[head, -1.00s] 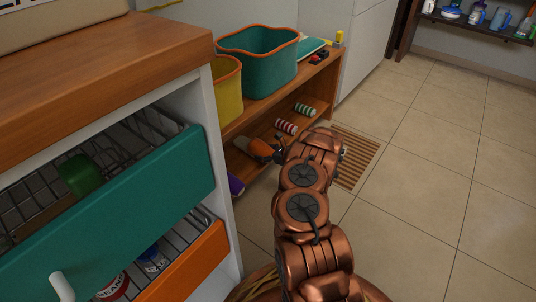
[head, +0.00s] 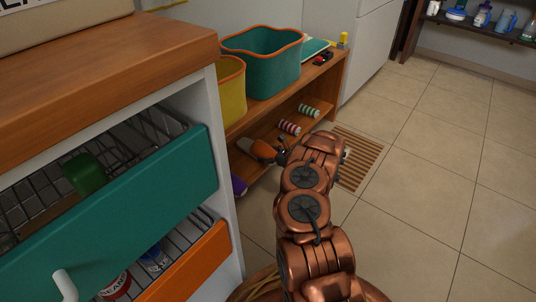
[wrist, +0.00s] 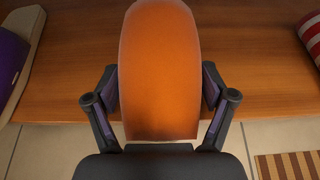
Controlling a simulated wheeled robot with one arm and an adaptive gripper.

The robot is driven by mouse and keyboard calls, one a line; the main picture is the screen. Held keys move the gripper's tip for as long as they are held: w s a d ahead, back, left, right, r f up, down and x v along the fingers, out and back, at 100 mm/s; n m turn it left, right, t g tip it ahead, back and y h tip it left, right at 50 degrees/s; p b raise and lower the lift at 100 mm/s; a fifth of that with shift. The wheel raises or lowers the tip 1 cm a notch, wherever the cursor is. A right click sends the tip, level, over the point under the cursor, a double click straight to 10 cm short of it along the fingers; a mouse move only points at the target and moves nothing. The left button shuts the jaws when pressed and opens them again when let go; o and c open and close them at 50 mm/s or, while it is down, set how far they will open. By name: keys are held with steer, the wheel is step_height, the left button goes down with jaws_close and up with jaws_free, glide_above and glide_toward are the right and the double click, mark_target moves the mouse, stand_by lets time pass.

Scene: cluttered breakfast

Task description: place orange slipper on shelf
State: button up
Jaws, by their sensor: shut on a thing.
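The orange slipper (head: 262,149) is at the lower shelf (head: 270,128) of the wooden rack in the head view. In the wrist view the slipper (wrist: 160,70) stretches away from me over the wooden shelf board (wrist: 80,75). My gripper (wrist: 160,103) is shut on the slipper, one finger on each side of its near part. In the head view my gripper (head: 283,150) is small and partly hidden by my arm. I cannot tell whether the slipper touches the board.
A purple slipper (wrist: 12,65) lies to the left and a red-striped roll (head: 290,128) to the right on the shelf. A green-striped roll (head: 309,111) is farther back. Open teal (head: 130,215) and orange (head: 190,262) drawers stand at the left. Tiled floor is clear at right.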

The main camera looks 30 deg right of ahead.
steer(key=shift+f, duration=0.15)
steer(key=o, duration=1.1)
steer(key=shift+c, duration=0.2)
steer(key=shift+c, duration=0.5)
steer(key=shift+s, duration=0.1)
steer(key=shift+s+d+r, duration=0.2)
steer(key=shift+s, duration=0.2)
steer(key=p+v, duration=0.6)
steer(key=v, duration=0.6)
steer(key=shift+s, duration=0.35)
steer(key=shift+d+r, duration=0.1)
